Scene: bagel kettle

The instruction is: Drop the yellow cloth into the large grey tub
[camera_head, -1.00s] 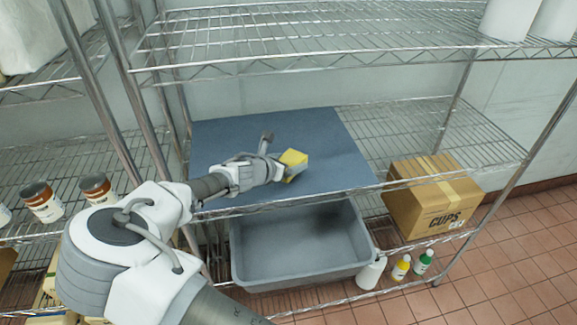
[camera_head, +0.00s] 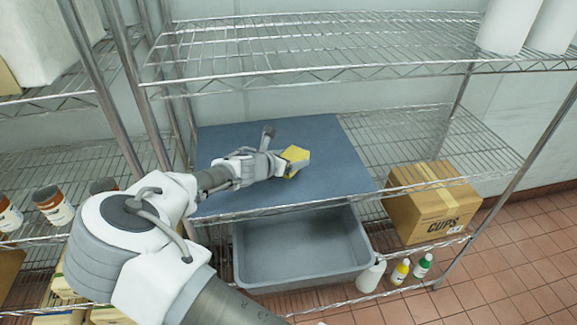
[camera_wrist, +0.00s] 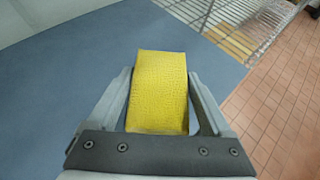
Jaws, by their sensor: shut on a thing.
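The yellow cloth (camera_head: 294,156) is a folded block held in my gripper (camera_head: 297,163), above the blue-grey mat (camera_head: 340,165) on the middle shelf. In the wrist view the cloth (camera_wrist: 158,92) stands between the two fingers of my gripper (camera_wrist: 160,100), which are shut on it. The cloth's lower end is hidden by the gripper body. The large grey tub (camera_head: 300,279) sits on the lower shelf, below and in front of the mat's front edge. Its visible inside looks empty; the shelf above hides its back part.
A cardboard CUPS box (camera_head: 433,211) stands right of the tub. A white bottle (camera_head: 371,275), a yellow bottle (camera_head: 401,271) and a green bottle (camera_head: 423,265) stand by the tub's right side. The wire shelf (camera_head: 300,40) overhead limits height.

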